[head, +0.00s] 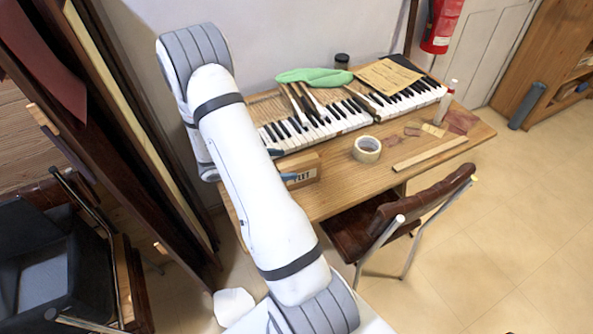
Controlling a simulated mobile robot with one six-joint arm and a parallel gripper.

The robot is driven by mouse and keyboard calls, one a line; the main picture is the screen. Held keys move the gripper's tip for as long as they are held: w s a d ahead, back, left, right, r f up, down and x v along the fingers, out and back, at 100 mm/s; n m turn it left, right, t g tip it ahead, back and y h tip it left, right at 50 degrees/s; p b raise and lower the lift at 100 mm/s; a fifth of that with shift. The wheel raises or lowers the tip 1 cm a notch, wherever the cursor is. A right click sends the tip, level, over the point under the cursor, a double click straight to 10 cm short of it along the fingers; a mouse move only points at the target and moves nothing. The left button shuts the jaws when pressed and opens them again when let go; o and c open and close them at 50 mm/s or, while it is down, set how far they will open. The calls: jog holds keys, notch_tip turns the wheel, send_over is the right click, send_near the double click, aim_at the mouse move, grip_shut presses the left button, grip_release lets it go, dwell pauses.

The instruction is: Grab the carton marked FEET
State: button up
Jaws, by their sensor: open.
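A small brown carton (303,163) stands on the desk in front of the keyboard's left part. Its front has a pale label with dark letters. The first letters are covered, and the rest look like "LET" or "EET", too small to be sure. My gripper (281,165) is mostly hidden behind my white arm. Two dark blue-grey fingertips show at the carton's left end, one by its far top edge and one in front of its label side. The jaws are open, and I cannot tell whether they touch the carton.
A brown chair (420,197) stands at the desk's front. Floor is clear at right.

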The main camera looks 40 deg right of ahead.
aim_at(290, 163)
jog(key=x, duration=0.4)
jog(key=shift+w+d+p, duration=0.1)
jog(key=shift+p, duration=0.25)
jog(key=shift+c, duration=0.3)
jog(key=c, duration=1.1)
jog(key=shift+c, duration=0.2)
